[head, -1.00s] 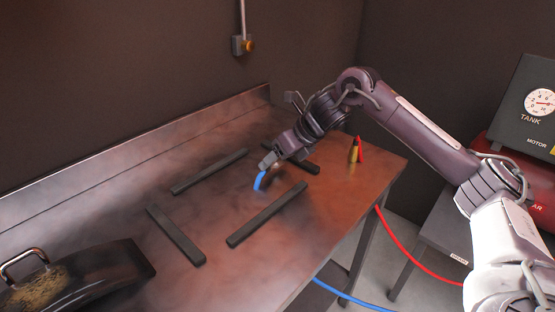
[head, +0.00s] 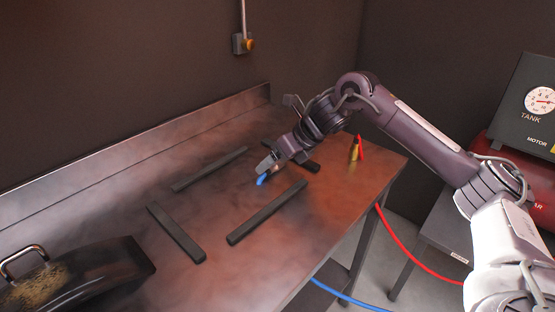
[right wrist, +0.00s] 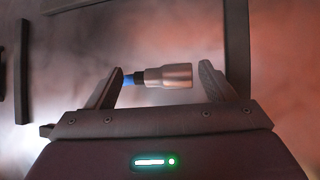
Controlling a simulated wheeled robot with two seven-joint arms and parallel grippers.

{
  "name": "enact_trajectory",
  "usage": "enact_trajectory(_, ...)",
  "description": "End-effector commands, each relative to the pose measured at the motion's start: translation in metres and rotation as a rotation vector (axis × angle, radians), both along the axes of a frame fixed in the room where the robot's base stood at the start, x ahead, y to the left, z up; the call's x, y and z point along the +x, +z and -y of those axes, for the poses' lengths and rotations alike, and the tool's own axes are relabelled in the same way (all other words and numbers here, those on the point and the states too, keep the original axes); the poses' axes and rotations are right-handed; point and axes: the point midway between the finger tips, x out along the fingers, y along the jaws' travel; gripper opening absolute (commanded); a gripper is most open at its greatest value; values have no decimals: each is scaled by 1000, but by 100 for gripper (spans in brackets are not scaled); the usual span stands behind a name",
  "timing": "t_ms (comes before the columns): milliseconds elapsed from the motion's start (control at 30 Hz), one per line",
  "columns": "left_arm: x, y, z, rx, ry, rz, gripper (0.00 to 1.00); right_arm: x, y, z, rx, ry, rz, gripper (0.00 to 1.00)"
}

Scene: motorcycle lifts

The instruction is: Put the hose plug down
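The hose plug (right wrist: 168,76) is a silver metal cylinder with a short blue hose end (right wrist: 128,80). In the right wrist view it lies crosswise between my right gripper's fingers, with small gaps visible on both sides. In the head view my right gripper (head: 267,171) is low over the bench (head: 225,205), and the blue piece (head: 262,180) shows just below its fingertips. The metal part is mostly hidden there by the gripper. The right gripper is open around the plug. My left gripper is not in view.
Black bars (head: 267,212) frame an area of the bench around the plug. A brass-and-red fitting (head: 355,150) stands near the bench's right end. A black pan-like object (head: 95,275) is at the front left. Red (head: 415,255) and blue (head: 345,295) hoses hang beyond the edge.

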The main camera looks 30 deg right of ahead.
Motion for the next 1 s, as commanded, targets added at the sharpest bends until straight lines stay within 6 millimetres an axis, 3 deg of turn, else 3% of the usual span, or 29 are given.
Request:
enact_trajectory(467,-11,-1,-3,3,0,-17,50,-1,0,4,-6,-8,-7,83)
enact_trajectory(567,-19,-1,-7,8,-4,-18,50,0,13,4,-6,-8,-5,83)
enact_trajectory(1000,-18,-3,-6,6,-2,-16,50,-45,85,39,-4,-6,-1,83)
